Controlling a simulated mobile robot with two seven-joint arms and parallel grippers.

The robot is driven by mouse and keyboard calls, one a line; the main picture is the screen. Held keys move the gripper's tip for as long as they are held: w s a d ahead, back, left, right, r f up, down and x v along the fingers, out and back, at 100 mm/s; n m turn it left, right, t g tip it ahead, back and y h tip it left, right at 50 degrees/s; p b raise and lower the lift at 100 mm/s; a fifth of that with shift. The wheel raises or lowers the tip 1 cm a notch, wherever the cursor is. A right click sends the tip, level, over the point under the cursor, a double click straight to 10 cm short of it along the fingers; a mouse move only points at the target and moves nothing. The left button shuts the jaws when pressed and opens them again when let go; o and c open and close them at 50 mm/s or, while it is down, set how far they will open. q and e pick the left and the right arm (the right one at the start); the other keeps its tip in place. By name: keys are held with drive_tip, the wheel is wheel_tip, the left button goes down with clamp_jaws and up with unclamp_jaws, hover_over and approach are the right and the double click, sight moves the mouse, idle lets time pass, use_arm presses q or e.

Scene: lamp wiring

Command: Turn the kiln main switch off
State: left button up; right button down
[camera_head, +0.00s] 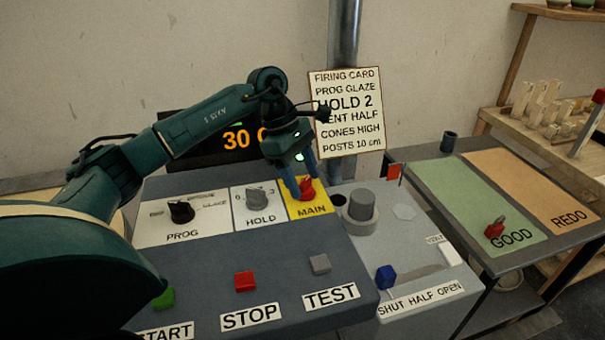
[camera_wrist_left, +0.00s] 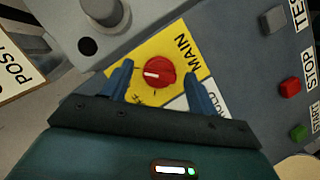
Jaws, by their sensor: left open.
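The main switch (camera_head: 306,187) is a red rotary knob on a yellow plate labelled MAIN (camera_head: 311,209), at the right end of the control panel's knob row. In the left wrist view the red knob (camera_wrist_left: 159,72) shows a white pointer line. My left gripper (camera_head: 300,188) is above it, pointing down. In the left wrist view my left gripper (camera_wrist_left: 166,80) is open, its blue fingers on either side of the knob with gaps between. I cannot tell its exact height over the plate. My right gripper is not in view.
The black PROG knob (camera_head: 181,211) and grey HOLD knob (camera_head: 256,197) stand left of the switch. Green, red (camera_head: 245,281) and grey (camera_head: 320,264) buttons lie in front. A grey cylinder (camera_head: 361,208) stands close on the right. The firing card (camera_head: 346,112) hangs behind.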

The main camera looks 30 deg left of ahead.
use_arm(q)
drive_tip(key=c, duration=1)
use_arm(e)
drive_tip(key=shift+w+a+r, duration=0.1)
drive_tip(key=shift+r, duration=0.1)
